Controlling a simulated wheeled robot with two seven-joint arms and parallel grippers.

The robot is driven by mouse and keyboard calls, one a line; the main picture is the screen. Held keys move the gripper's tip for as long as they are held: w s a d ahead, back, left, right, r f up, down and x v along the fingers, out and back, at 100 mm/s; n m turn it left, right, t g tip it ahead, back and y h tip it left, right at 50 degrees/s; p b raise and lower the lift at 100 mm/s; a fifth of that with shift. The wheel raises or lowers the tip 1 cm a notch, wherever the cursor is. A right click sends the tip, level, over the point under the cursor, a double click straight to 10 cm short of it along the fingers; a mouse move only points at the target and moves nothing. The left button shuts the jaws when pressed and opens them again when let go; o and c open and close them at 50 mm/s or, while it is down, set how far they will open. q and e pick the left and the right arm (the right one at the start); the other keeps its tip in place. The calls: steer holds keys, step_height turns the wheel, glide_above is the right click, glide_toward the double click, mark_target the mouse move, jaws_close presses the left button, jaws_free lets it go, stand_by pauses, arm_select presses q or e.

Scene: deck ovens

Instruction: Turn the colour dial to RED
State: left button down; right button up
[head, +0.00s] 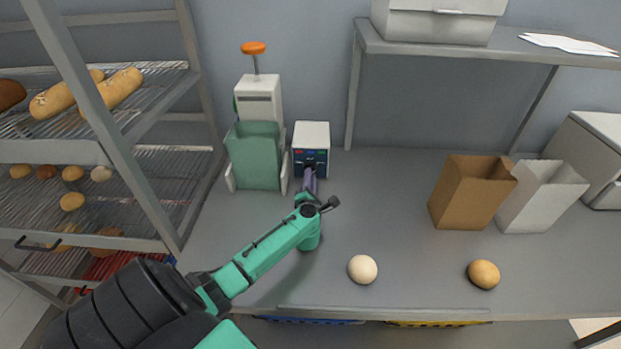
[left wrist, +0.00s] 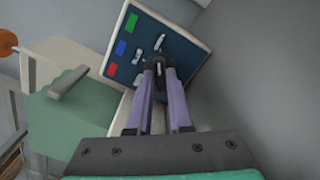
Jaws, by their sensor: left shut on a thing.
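The control box (head: 312,133) has a white top and a dark blue front with red, blue and green marks. In the left wrist view its front panel (left wrist: 183,38) shows tilted, with the green mark (left wrist: 131,23), blue mark (left wrist: 119,47) and red mark (left wrist: 112,70) in a row. A black round dial (left wrist: 157,61) with a pale line on it sits at the panel's lower edge in that view. My left gripper (head: 310,170) is shut on this dial, its two purple fingers either side. The fingers hide part of the dial; I cannot tell which colour it points to. My right gripper is not in view.
A green-fronted machine with an orange knob (head: 253,48) stands left of the box. Small pale levers (left wrist: 160,42) sit on the panel near the dial. A dough ball (head: 362,269), a bun (head: 484,274) and two paper bags (head: 470,195) stand right. A bread rack (head: 150,150) is left.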

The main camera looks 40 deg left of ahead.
arm_select(q)
steer(key=shift+n, duration=0.5)
steer(key=n, duration=0.5)
steer(key=shift+b, duration=0.35)
steer(key=n, duration=0.7)
steer(key=shift+a+r+n+b, duration=0.1)
steer(key=shift+n+b, duration=0.2)
steer(key=shift+b, duration=0.05)
steer(key=n, duration=0.4)
steer(key=shift+s+a+n, duration=0.1)
steer(key=shift+n, duration=2.1)
